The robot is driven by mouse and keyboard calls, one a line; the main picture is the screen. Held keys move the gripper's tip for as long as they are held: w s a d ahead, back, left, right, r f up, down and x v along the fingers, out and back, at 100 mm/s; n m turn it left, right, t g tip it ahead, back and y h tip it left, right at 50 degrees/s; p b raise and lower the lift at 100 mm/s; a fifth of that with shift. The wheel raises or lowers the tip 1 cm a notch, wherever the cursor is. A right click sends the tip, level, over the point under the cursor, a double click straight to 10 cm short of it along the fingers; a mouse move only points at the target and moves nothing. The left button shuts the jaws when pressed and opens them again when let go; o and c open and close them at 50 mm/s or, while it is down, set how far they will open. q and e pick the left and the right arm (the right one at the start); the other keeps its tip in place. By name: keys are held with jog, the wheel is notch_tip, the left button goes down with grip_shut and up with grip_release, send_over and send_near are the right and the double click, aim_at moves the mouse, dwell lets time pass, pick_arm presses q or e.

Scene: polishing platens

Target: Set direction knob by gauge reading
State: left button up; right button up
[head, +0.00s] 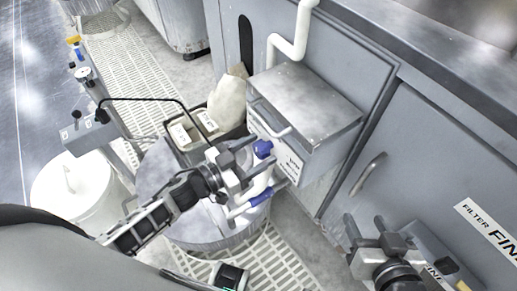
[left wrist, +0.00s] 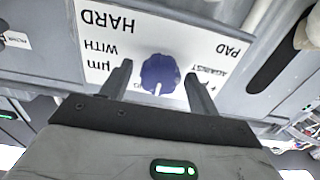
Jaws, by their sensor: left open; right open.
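A blue-purple knob (head: 263,148) with a white pointer mark sits at the front of the grey wall box. The left wrist view shows the knob (left wrist: 160,75) on a white panel (left wrist: 130,35) printed with words such as HARD and PAD. My left gripper (head: 252,168) is open, with its fingers on either side of the knob in the wrist view; I cannot tell whether they touch it. A small round gauge (head: 84,74) stands at the far left, its reading too small to make out. My right gripper (head: 367,222) is open and empty at the lower right.
The grey wall box (head: 305,100) has a metal top and a white pipe above it. A blue-handled part (head: 262,197) lies just below the left gripper. A drum stands under my left arm, with a white bucket (head: 72,195) to its left. Grey cabinet fronts line the right.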

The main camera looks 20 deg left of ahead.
pick_arm(q)
jog(key=shift+w+d, duration=0.3)
jog(key=c, duration=1)
jog(key=m, duration=0.3)
jog(key=shift+m, duration=0.4)
jog(key=m, duration=0.5)
jog(key=shift+f, duration=0.1)
jog(key=o, duration=1)
